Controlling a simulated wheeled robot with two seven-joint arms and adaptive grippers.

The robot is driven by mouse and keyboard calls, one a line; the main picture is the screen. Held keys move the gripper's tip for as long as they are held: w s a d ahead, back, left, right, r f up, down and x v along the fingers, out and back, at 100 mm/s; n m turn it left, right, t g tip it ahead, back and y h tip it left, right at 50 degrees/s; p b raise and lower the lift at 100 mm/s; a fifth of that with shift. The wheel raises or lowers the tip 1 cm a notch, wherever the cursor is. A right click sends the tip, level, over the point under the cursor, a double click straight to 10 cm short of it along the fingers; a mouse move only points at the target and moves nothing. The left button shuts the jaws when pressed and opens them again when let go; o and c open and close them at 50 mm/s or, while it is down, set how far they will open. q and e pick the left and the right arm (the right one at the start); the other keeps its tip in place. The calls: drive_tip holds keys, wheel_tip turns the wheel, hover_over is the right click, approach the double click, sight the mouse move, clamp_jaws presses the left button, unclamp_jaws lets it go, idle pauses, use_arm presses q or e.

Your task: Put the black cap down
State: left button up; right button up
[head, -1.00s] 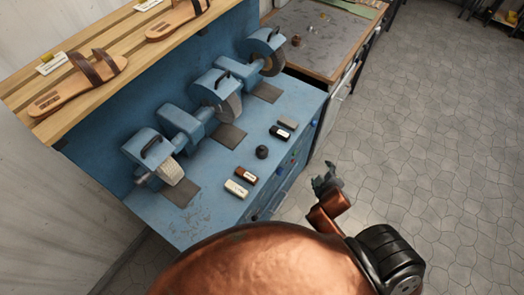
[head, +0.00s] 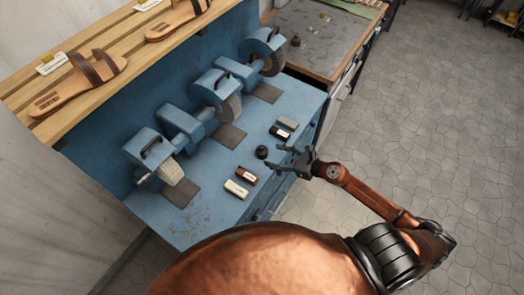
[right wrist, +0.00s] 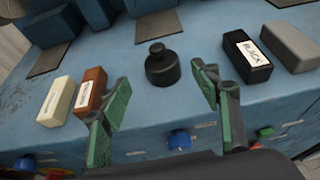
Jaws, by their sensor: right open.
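The black cap (head: 262,152) stands upright on the blue bench top, near its front edge. In the right wrist view the cap (right wrist: 162,65) is a small round black piece with a narrower top, ahead of and between the fingers. My right gripper (head: 284,156) is open and empty, just to the right of the cap, with its jaws facing it. In the right wrist view the right gripper (right wrist: 162,100) shows green finger pads spread apart, and neither touches the cap. My left gripper is not in view.
On the blue bench (head: 215,185), a cream block (head: 236,189) and a brown block (head: 246,175) lie on one side of the cap. A labelled black block (head: 279,133) and a grey block (head: 288,123) lie on the other. Grinding machines (head: 217,92) stand behind.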

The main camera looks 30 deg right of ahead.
sight(265, 151)
drive_tip(key=x, duration=0.7)
drive_tip(key=shift+w+f+p, duration=0.1)
drive_tip(key=shift+w+p, duration=0.2)
drive_tip(key=shift+p, duration=0.1)
drive_tip(key=shift+c, duration=0.4)
drive_tip(key=c, duration=1.1)
